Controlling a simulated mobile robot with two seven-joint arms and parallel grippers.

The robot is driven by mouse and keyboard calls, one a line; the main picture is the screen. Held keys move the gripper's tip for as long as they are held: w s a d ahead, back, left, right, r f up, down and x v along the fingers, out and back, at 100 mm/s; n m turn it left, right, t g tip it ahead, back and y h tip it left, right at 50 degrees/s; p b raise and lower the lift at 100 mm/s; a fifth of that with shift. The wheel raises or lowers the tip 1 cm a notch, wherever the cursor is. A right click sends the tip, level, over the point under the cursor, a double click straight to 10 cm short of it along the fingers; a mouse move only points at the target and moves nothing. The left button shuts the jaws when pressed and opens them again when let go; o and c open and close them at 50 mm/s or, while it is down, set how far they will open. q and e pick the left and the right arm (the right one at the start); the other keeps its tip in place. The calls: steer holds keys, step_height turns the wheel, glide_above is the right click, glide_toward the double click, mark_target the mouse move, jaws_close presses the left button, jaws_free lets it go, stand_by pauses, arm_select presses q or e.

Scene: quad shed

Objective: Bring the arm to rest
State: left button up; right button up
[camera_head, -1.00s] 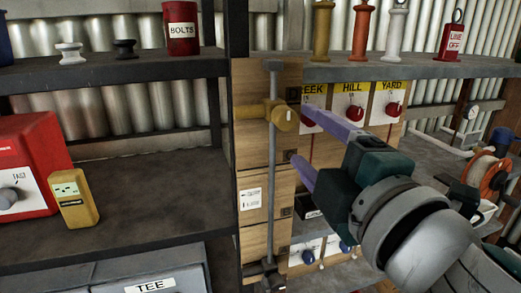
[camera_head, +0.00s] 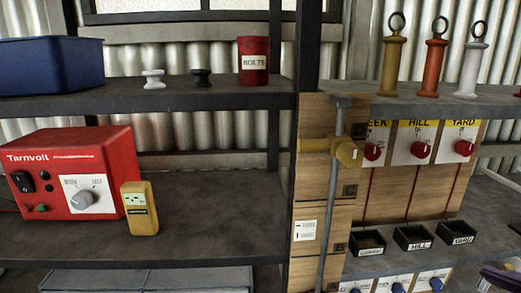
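Part of my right gripper (camera_head: 500,277) shows at the bottom right corner, with a purple finger visible and the rest cut off by the frame edge. I cannot tell how far apart its fingers are. It is apart from the wooden panel (camera_head: 310,190) and below and right of the small black bins. My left gripper is not in view.
A grey upright pipe with a yellow valve (camera_head: 345,152) stands on the panel. Red dials (camera_head: 420,150) and labelled black bins (camera_head: 414,238) are to its right. A red Tarnvoll box (camera_head: 75,170) and yellow meter (camera_head: 139,207) stand on the left shelf. Shelf space beside the meter is clear.

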steer(key=s+a+f+m+g+y+p, duration=0.1)
steer(key=s+a+f+m+g+y, duration=0.1)
steer(key=s+g, duration=0.3)
steer(key=s+a+f+m+g+y, duration=0.1)
steer(key=s+a+f+m+g, duration=0.1)
steer(key=s, duration=0.6)
arm_select(q)
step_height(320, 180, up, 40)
steer(key=p, duration=3.8)
arm_select(e)
step_height(320, 180, up, 38)
steer(key=shift+s, duration=0.2)
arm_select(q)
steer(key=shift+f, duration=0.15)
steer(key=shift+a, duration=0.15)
